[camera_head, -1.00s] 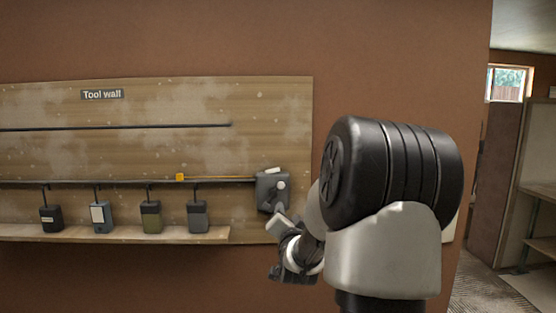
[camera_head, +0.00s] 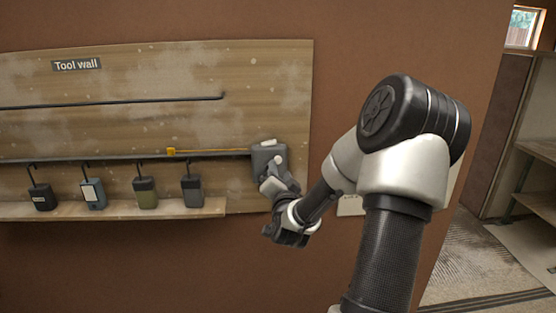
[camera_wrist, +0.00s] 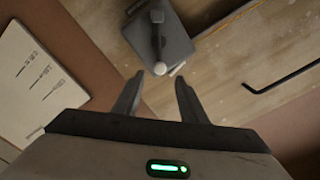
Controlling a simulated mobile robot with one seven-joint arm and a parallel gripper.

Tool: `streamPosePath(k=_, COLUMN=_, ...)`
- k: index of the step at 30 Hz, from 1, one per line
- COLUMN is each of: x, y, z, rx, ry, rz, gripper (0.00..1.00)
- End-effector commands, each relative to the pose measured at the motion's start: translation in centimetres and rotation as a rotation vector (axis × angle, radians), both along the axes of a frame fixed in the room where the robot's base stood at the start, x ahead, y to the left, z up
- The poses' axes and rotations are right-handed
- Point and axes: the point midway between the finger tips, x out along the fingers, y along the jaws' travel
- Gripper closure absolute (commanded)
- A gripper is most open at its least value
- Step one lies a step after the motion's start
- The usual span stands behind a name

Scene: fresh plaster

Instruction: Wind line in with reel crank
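The grey reel box (camera_head: 268,160) is fixed at the right end of the wooden tool wall board. An orange-yellow line (camera_head: 215,151) runs left from it to a small yellow tag (camera_head: 171,152). In the wrist view the reel box (camera_wrist: 168,32) shows a dark crank arm (camera_wrist: 158,45) with a pale round knob (camera_wrist: 160,68). My gripper (camera_wrist: 158,88) is open, its two fingers apart, with the knob just beyond and between the fingertips. I see no contact. In the head view my gripper (camera_head: 268,185) is in front of the reel's lower part and partly hides it.
Several tools, among them a dark one (camera_head: 42,197) and a green one (camera_head: 145,192), hang on a rail left of the reel. A shelf ledge (camera_head: 110,211) runs beneath them. A white sheet with drawings (camera_wrist: 38,80) is beside the board.

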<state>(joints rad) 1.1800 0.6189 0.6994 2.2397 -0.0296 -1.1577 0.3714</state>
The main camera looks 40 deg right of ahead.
Motion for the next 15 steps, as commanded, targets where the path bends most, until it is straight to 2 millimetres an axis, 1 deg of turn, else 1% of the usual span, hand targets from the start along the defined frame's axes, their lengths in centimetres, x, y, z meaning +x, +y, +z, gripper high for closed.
streamPosePath(k=1, x=1.1, y=-0.6, z=0.0, rx=0.003, ry=-0.002, rz=0.000, gripper=0.61)
streamPosePath(k=6, x=4.0, y=-2.4, z=0.1, rx=0.003, ry=-0.002, rz=0.000, gripper=0.61)
streamPosePath(k=10, x=5.6, y=-3.4, z=0.0, rx=0.002, ry=0.000, rz=0.001, gripper=0.61)
streamPosePath(k=15, x=6.8, y=-4.1, z=0.0, rx=0.001, ry=0.001, rz=0.001, gripper=0.61)
